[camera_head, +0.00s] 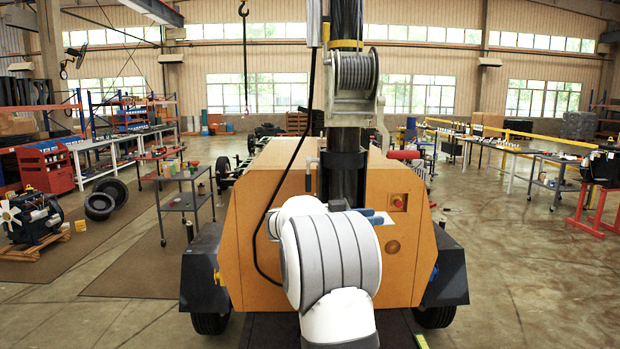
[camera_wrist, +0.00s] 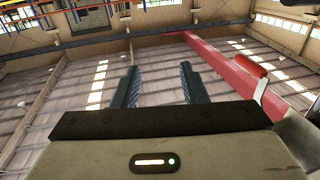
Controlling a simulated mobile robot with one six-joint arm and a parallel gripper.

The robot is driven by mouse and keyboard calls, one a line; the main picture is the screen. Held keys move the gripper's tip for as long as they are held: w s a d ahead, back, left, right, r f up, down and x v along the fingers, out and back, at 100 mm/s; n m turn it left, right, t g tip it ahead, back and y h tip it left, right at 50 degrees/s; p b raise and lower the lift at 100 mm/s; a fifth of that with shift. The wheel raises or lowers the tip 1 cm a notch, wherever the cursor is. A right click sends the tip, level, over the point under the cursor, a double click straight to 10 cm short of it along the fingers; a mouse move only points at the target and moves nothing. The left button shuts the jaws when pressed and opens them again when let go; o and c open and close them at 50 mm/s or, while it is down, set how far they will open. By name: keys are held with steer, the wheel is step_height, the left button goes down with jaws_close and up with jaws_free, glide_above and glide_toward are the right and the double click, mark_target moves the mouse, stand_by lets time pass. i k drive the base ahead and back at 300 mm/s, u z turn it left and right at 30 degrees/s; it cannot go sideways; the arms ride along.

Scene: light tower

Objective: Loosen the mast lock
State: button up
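The light tower is an orange trailer body (camera_head: 255,225) with a black mast (camera_head: 346,90) rising from it. A cable winch (camera_head: 355,75) sits on the mast. A grey lever-like fitting (camera_head: 309,168) stands just left of the mast base; I cannot tell whether it is the mast lock. My gripper (camera_wrist: 158,85) is open and empty in the wrist view, pointing up toward the roof. A red-gripped handle (camera_wrist: 250,68) shows right of its fingers, apart from them.
A red button panel (camera_head: 398,202) is on the trailer's right front. Dark fenders (camera_head: 450,270) flank the body. A grey cart (camera_head: 185,200) stands to the left and worktables (camera_head: 500,147) to the right. The floor at the right (camera_head: 530,270) is clear.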

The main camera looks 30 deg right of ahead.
mark_target(309, 160)
steer(key=i, duration=1.4)
steer(key=u, duration=0.05)
